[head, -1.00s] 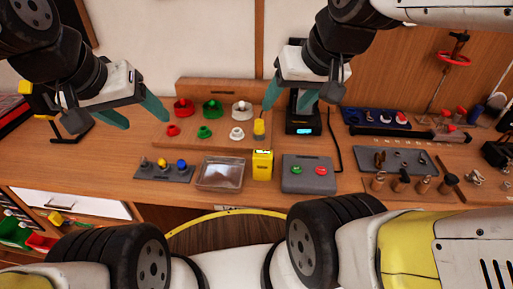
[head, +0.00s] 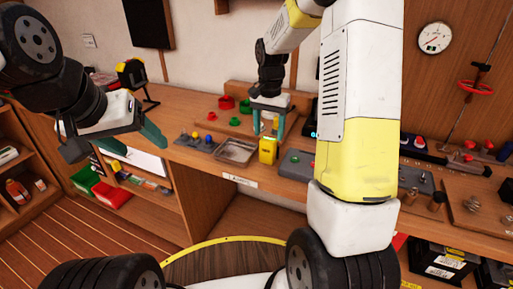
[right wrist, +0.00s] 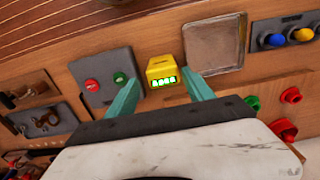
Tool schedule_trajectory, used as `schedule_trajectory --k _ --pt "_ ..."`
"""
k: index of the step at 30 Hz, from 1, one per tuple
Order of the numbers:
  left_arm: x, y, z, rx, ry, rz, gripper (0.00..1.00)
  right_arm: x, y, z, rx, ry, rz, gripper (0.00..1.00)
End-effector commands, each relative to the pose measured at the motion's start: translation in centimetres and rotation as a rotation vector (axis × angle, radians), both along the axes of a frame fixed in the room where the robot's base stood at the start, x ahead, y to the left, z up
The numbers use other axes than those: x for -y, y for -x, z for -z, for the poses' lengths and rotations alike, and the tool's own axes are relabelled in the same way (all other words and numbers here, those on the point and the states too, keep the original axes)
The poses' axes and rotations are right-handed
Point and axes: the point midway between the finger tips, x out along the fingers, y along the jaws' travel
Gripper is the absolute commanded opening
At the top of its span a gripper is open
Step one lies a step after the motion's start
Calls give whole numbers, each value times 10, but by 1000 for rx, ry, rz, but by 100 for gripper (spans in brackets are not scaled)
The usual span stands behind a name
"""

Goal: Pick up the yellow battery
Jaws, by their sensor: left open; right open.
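The yellow battery (head: 267,150) stands upright near the front edge of the workbench. In the right wrist view the yellow battery (right wrist: 161,71) shows a row of green lit marks on one face. My right gripper (head: 268,130) is open and points down behind and above the battery. In the right wrist view the teal fingertips (right wrist: 161,90) lie to either side of the battery's near end, with nothing held; whether they touch it cannot be told. My left gripper (head: 113,144) is open and empty at the left, away from the battery.
My right arm hides part of the bench.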

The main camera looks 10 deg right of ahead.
Motion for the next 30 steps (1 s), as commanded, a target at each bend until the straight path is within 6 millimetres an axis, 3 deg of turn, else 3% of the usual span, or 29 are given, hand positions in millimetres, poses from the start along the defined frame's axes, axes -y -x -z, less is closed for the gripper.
schedule_trajectory --k 18,27,28,30 --pt "0 0 0 0 0 0 67 -3 -1 75 -9 2 7 61" --pt "0 0 0 0 0 0 67 -3 -2 82 -5 2 6 61" --pt "0 0 0 0 0 0 67 -3 -2 82 -5 2 6 59" --pt "0 0 0 0 0 0 67 -3 -2 82 -5 2 6 45"
